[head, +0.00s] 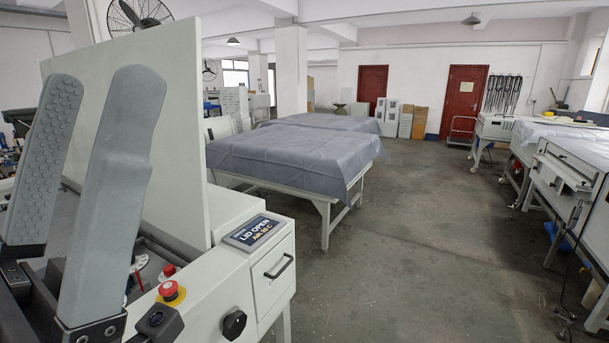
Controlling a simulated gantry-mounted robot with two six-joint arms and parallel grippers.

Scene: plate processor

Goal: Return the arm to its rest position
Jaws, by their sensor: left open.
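My left gripper (105,85) fills the left of the head view, its two grey fingers pointing up and standing apart with nothing between them. The finger on the left shows a studded pad. The gripper is in front of the plate processor (225,280), a pale machine with a raised white lid panel (183,150). Its display (256,232) reads "LID OPEN". My right gripper is not in view.
A red emergency button (171,291), a black knob (233,324) and a drawer (275,275) are on the machine's front. Cloth-covered tables (295,160) stand behind it. Benches (560,180) line the right side. The floor (430,240) between is mostly clear.

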